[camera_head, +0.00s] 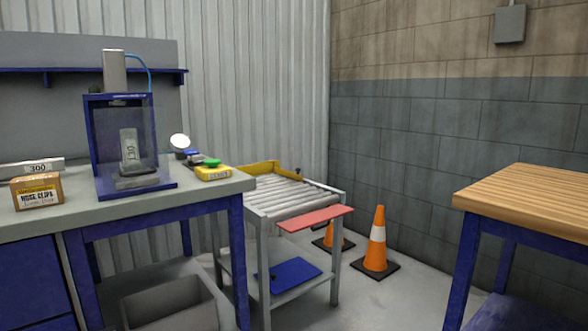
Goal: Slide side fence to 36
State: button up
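The runout table (257,217) is a grey frame with a bed of metal rollers (292,196), standing just right of the workbench. A yellow fence-like piece (258,168) runs along the back left of the rollers. A small dark knob or fitting (298,172) shows at the back edge near its right end. I cannot tell for sure which part is the side fence. No scale or number 36 can be read. A flat red plate (315,218) sticks out at the table's front right. My gripper is not in view.
The grey workbench (85,213) at left carries a blue-framed press (123,148), a box of clips (37,191) and a yellow case (213,173). A wooden-topped bench (530,195) is at right. Open floor lies between.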

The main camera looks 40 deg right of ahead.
aim_at(296, 176)
jog(key=i+l, duration=0.2)
jog(key=l, duration=0.15)
jog(key=i+l+u, duration=0.1)
jog(key=l, duration=0.25)
jog(key=i+l+u, duration=0.1)
jog(key=i+l, duration=0.4)
jog(key=l, duration=0.25)
jog(key=i+l+u, duration=0.1)
jog(key=l, duration=0.25)
jog(key=i+l, duration=0.25)
jog(key=l, duration=0.15)
jog(key=i+l+u, duration=0.1)
jog(key=l, duration=0.3)
jog(key=i, duration=0.05)
